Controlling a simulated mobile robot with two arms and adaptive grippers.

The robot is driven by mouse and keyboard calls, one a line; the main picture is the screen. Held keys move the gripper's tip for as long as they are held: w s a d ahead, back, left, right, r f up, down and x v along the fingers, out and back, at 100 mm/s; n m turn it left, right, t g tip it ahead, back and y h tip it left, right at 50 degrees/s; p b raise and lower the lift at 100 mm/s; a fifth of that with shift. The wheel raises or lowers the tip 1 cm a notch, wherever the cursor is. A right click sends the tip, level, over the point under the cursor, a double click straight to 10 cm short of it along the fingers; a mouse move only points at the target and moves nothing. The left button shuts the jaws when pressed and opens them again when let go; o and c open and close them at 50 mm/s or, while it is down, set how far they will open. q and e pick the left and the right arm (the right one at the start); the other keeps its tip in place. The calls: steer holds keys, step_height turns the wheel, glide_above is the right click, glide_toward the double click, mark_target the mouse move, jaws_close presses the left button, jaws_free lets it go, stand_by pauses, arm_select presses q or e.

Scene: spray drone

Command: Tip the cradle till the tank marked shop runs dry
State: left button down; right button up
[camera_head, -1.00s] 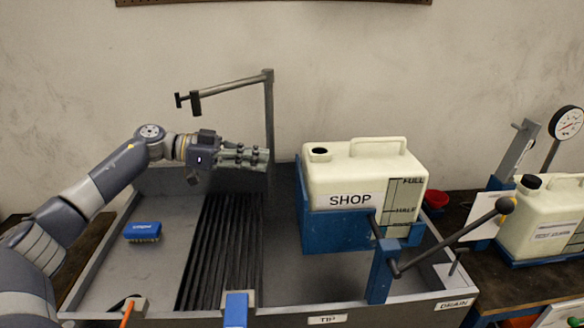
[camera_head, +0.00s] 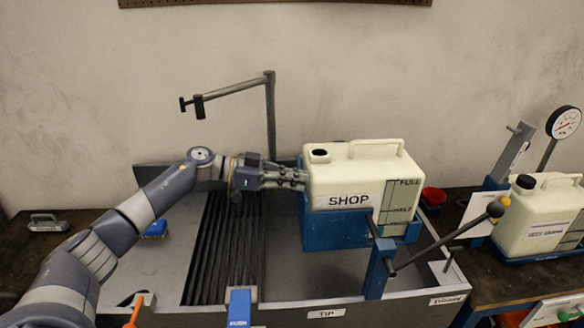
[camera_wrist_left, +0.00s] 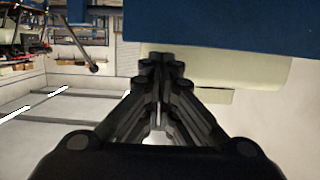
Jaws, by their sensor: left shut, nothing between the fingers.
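The cream tank marked SHOP (camera_head: 335,187) sits upright in the blue cradle (camera_head: 335,232) over the metal tray (camera_head: 400,308), its dark opening on top at the left. Side marks read FULL and HALF. A lever with a dark knob (camera_head: 495,209) rises to the right from the cradle's pivot post. My left gripper (camera_head: 304,179) is shut and empty, its fingertips at the tank's left side; I cannot tell whether they touch. In the left wrist view the shut fingers (camera_wrist_left: 160,66) point toward the blue cradle (camera_wrist_left: 215,22) and the pale tank (camera_wrist_left: 255,72). My right gripper is not in view.
A grey post with an arm (camera_head: 270,115) stands behind the tray. A blue brush (camera_head: 155,229) lies in the tray behind my arm. A blue PUSH part (camera_head: 238,308) is at the front. Another cream tank (camera_head: 535,222) and a gauge (camera_head: 564,122) stand right.

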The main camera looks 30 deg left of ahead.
mark_target(303, 203)
arm_select(q)
steer(key=shift+f, duration=0.2)
steer(key=f+t+h+b, duration=0.1)
steer(key=f+b, duration=0.1)
steer(key=b, duration=0.2)
steer(key=a+f+t+h+b, duration=0.1)
steer(key=f+h+b, duration=0.1)
steer(key=f+b, duration=0.1)
steer(key=s+f+t+h+b, duration=0.1)
steer(key=f+b, duration=0.1)
steer(key=b, duration=0.3)
steer(key=shift+s+a+f+b, duration=0.1)
steer(key=shift+a+f+b, duration=0.1)
steer(key=shift+f+b, duration=0.15)
steer(key=shift+a+f+t+h+b, duration=0.15)
steer(key=shift+f+t+h+b, duration=0.2)
steer(key=shift+h+b, duration=0.3)
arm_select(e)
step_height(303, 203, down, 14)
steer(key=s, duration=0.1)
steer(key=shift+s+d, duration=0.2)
arm_select(q)
steer(key=shift+r, duration=0.1)
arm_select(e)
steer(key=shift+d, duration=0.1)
